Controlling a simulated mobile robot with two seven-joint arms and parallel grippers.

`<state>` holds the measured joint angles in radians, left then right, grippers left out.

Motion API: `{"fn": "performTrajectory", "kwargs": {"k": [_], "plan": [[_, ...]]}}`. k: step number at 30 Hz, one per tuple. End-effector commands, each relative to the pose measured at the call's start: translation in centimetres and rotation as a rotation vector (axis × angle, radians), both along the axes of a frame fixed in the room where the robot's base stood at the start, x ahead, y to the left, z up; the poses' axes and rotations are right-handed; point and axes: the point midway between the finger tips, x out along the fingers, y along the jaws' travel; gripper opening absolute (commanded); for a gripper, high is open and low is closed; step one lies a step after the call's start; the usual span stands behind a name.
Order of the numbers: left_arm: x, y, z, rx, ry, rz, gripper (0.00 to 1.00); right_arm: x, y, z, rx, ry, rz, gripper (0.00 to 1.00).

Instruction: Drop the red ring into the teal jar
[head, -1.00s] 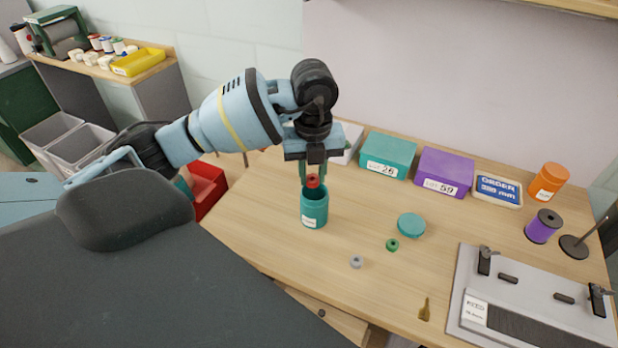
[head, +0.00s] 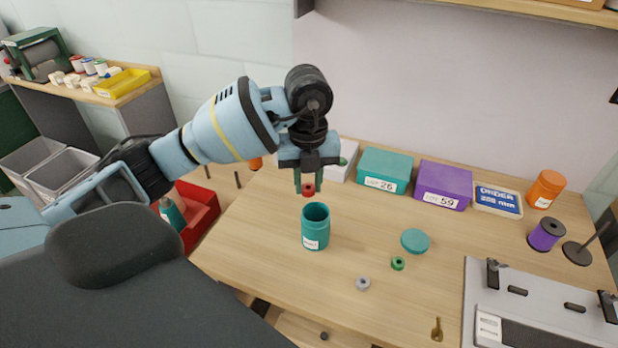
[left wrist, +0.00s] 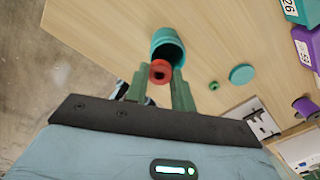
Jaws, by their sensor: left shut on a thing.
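My left gripper (head: 308,188) is shut on the red ring (head: 309,190), which it holds in the air above the teal jar (head: 315,230). The jar stands upright and open on the table, with a white label on its front. In the head view a small gap shows between the ring and the jar's rim. In the left wrist view the ring (left wrist: 161,71) sits between the green fingertips, and the jar (left wrist: 167,42) lies just beyond it, its mouth partly hidden. My right gripper is not in view.
A teal lid (head: 415,241), a green ring (head: 398,263) and a grey ring (head: 363,283) lie right of the jar. A teal box (head: 384,168) and a purple box (head: 443,184) stand at the back. A grey board (head: 480,290) lies at right.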

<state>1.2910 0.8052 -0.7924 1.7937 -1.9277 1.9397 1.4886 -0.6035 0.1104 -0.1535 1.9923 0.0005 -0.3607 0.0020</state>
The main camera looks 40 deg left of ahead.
Motion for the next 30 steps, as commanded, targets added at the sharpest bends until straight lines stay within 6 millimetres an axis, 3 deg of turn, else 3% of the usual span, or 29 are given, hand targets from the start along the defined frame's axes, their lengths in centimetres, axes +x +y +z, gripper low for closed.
{"fn": "performTrajectory", "kwargs": {"k": [12,23,24,30], "plan": [[-0.1,0.1,-4.8,0.002,0.006,0.0,0.04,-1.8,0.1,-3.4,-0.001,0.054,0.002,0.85],[0.0,0.0,-5.0,0.001,-0.002,0.0,0.04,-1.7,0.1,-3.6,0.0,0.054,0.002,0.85],[0.0,0.0,-5.0,0.001,-0.002,0.0,0.26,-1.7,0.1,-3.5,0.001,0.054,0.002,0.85],[0.0,0.0,-5.1,0.001,-0.001,0.0,0.5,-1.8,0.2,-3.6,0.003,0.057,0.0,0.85]]}}
